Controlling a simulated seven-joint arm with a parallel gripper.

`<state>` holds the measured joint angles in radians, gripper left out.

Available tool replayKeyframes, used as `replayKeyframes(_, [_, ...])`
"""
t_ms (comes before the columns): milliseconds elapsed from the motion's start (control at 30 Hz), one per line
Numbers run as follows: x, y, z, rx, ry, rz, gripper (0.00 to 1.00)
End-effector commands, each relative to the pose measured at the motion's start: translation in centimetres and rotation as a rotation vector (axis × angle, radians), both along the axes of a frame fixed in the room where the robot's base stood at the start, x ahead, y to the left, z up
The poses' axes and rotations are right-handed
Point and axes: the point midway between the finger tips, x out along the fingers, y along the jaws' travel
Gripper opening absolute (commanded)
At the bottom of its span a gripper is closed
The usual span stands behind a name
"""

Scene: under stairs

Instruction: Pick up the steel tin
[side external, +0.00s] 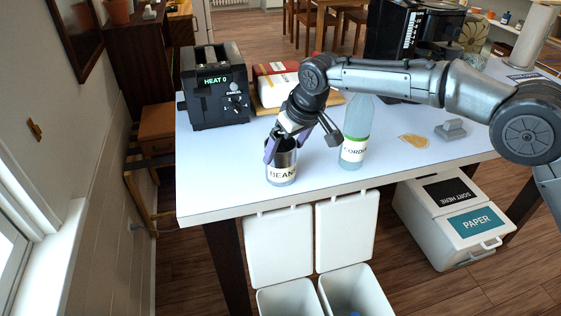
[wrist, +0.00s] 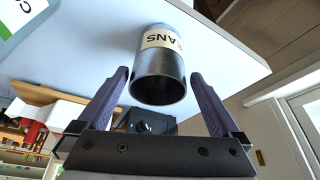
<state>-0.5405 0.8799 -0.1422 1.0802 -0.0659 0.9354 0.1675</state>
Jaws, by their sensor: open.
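The steel tin (side external: 282,170) is an open-topped cylinder with a cream label reading "BEANS". It stands upright on the pale table (side external: 215,190) near the front left. My gripper (side external: 283,146) is open at its top, with purple fingers at either side of the rim. In the wrist view the tin (wrist: 160,78) shows between and beyond the two fingertips of my gripper (wrist: 160,82), with its dark open mouth facing the camera. A gap shows between each finger and the tin there.
A bottle labelled "CORDIAL" (side external: 355,135) stands close to the right of the tin. A black toaster (side external: 214,88) is behind left, with a red and white package (side external: 276,82) beside it. A grey block (side external: 450,130) lies farther right. The table's front edge is near the tin.

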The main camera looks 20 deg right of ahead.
Motion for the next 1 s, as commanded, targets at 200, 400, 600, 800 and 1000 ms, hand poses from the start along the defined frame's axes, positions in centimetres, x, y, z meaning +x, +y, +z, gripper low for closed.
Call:
replayKeyframes(200, [0.7,0.2,-2.1,-0.002,0.003,-0.001,1.0])
replayKeyframes(400, [1.7,0.5,-4.4,0.0,0.0,-0.001,1.0])
replayKeyframes(600, [1.9,0.6,-5.0,0.0,-0.001,0.0,1.0])
replayKeyframes(800, [1.9,0.6,-4.9,0.0,-0.001,0.0,0.87])
replayKeyframes(1000, [1.9,0.6,-4.9,0.0,0.0,0.0,0.51])
